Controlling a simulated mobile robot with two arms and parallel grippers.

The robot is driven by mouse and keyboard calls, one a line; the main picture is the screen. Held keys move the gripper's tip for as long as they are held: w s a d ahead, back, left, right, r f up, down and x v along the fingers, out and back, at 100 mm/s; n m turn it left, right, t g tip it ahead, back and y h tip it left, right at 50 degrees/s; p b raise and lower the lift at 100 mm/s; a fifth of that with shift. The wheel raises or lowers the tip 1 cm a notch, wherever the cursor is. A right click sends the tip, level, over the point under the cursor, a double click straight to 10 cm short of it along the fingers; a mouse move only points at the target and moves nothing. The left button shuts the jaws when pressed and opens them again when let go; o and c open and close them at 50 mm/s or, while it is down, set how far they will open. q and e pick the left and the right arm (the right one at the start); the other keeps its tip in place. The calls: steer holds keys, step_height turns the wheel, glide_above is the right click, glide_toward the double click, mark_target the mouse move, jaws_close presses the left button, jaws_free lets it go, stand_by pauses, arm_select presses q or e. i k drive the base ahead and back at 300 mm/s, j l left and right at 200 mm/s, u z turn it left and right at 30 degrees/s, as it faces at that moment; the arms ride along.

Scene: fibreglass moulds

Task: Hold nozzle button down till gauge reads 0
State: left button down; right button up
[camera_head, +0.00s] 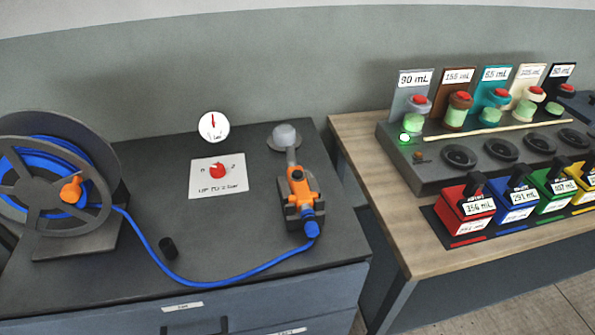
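The spray nozzle (300,190), orange and grey with a blue hose fitting, rests in a holder on the dark cabinet top. I cannot make out its button clearly. A round white gauge (214,127) with a red needle stands behind a white panel; the needle points about straight up, and its numbers are too small to read. The panel (232,182) has a red knob (218,171) and the text "UP TO 2 bar". Neither of my grippers is in view.
A blue hose (180,279) runs from a reel (62,180) at the left to the nozzle. A small black cylinder (168,248) stands near the hose. At the right, a wooden table (420,255) holds a dispenser console (430,175) and several coloured labelled containers (465,209).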

mark_target(296, 174)
steer(key=k+l, duration=0.1)
steer(key=l, duration=0.95)
steer(key=k+l, duration=0.1)
steer(key=l, duration=0.9)
